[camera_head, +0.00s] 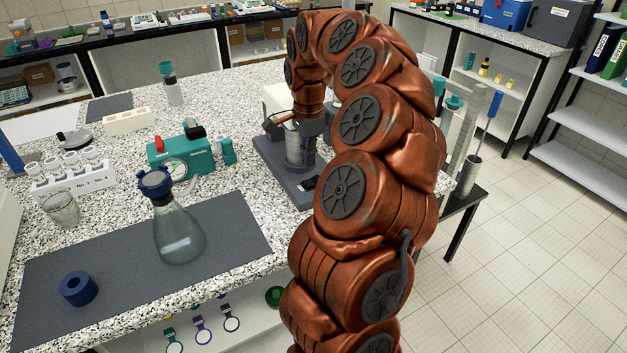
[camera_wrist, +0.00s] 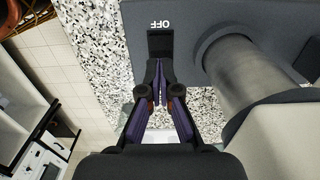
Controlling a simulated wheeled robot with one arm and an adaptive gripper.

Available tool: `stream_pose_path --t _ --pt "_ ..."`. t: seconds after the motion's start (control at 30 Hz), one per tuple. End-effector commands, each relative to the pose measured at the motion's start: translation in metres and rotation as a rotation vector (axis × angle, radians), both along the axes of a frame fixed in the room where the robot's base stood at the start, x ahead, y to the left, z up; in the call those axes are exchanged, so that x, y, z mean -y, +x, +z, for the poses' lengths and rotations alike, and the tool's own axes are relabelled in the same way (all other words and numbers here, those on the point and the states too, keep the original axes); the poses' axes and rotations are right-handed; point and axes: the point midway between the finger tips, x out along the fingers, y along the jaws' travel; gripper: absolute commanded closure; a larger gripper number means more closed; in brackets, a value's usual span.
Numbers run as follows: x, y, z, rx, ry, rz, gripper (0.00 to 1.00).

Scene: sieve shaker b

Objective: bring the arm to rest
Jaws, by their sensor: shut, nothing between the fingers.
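My arm arches over the speckled bench in the head view, its wrist end pointing down at the grey sieve shaker (camera_head: 275,163). In the wrist view my gripper (camera_wrist: 158,66) is shut and empty, its fingertips together. The tips lie in line with the dark switch (camera_wrist: 160,43) on the shaker's base (camera_wrist: 190,15), beside the letters OFF. I cannot tell whether they touch it. A grey metal cylinder (camera_wrist: 240,70) stands close to the right of the fingers. My fingers are hard to make out in the head view.
A conical flask (camera_head: 178,235) and a blue ring (camera_head: 79,288) stand on the dark mat (camera_head: 125,285). A teal device (camera_head: 180,153) and a white rack (camera_head: 75,181) are to the left. A stand with a blue-handled tool (camera_head: 493,105) is right of my arm. Open floor lies at right.

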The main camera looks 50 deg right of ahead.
Motion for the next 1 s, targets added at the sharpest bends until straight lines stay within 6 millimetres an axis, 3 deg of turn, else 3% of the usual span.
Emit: stream_pose_path --t 0.23,0.83,0.93,1.0 --pt "0.000 0.001 0.012 0.004 0.000 0.000 1.00" --pt "-0.001 0.001 0.013 0.003 0.000 0.005 1.00" --pt "-0.013 0.003 0.016 0.007 0.001 0.060 1.00" --pt "-0.032 0.005 0.022 0.013 0.002 0.146 1.00"
